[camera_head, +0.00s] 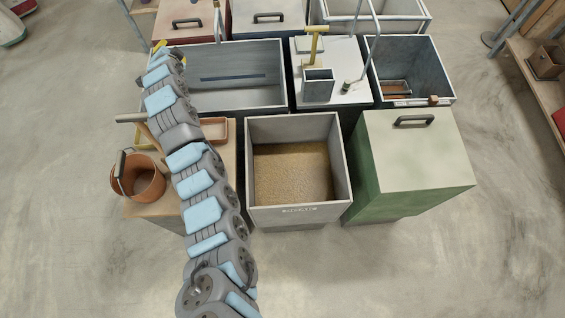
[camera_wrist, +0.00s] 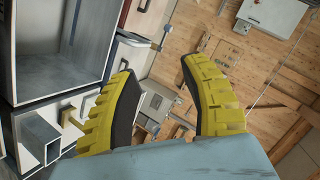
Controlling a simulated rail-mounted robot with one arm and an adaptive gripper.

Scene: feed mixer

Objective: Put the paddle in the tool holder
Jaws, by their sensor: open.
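A yellow T-handle (camera_head: 314,45) stands just behind this box. My gripper (camera_head: 160,46) is at the far left corner of the grey trough, away from both the tan handle and the holder. Its yellow fingers (camera_wrist: 163,95) are spread with nothing between them.
A copper bucket (camera_head: 138,180) and small tray (camera_head: 214,130) are on the tan bench (camera_head: 165,208). A bin of grain (camera_head: 346,170) stands at centre, a green lidded bin (camera_head: 415,160) to its right. The grey trough (camera_head: 270,105) lies behind. Bare floor surrounds the group.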

